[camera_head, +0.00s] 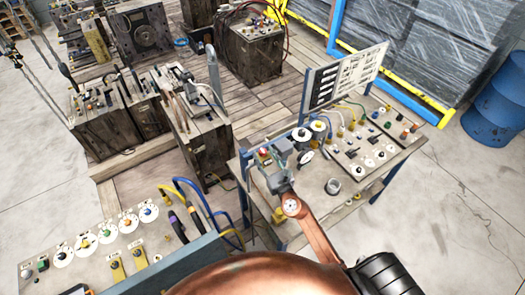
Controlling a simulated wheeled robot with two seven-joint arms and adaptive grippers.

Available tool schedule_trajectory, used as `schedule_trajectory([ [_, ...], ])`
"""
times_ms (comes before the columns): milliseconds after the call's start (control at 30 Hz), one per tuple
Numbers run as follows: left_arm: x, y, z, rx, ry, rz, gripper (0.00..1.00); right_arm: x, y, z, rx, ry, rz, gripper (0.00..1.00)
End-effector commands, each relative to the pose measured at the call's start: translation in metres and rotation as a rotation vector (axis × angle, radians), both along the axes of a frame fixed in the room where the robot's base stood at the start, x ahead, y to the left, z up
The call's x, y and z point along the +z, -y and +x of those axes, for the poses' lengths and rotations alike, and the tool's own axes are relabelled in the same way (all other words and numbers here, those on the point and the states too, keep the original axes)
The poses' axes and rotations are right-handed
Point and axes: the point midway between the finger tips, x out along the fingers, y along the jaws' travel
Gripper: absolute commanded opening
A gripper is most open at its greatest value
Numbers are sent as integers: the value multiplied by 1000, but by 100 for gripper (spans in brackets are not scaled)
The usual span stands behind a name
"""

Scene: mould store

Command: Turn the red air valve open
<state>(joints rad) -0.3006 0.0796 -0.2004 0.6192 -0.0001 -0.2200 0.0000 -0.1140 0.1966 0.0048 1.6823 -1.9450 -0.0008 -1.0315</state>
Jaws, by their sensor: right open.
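A small red part (264,151), which looks like the red air valve, shows at the left back edge of the workbench (315,212). It is tiny and partly hidden, so its handle position cannot be told. My right gripper (276,166) reaches in over the bench from the lower right, close to the red part. It is open and appears empty. Whether a finger touches the red part cannot be told. My left gripper is not in view.
White dials (318,126), a control panel (372,142) and an upright label board (345,75) stand on the bench. A metal ring (333,187) lies nearer. Another control panel (100,245) with cables is at lower left. Wooden-sided units (110,120) stand behind; a blue drum (497,110) is at right.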

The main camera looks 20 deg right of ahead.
Motion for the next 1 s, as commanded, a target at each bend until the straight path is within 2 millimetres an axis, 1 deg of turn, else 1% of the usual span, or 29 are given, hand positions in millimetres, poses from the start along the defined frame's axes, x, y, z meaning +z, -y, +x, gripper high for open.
schedule_trajectory([
  [33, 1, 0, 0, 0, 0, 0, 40, 0, 0, 7, 0, 0, -1, 42],
  [100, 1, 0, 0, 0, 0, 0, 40, 1, 0, 13, 0, 1, 0, 42],
  [200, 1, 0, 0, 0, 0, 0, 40, 0, 1, 19, -1, 0, 0, 42],
  [500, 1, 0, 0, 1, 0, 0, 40, 0, 1, 20, -1, 0, 2, 42],
  [1000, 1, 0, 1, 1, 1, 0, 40, 0, 1, 20, -1, 0, 2, 7],
])
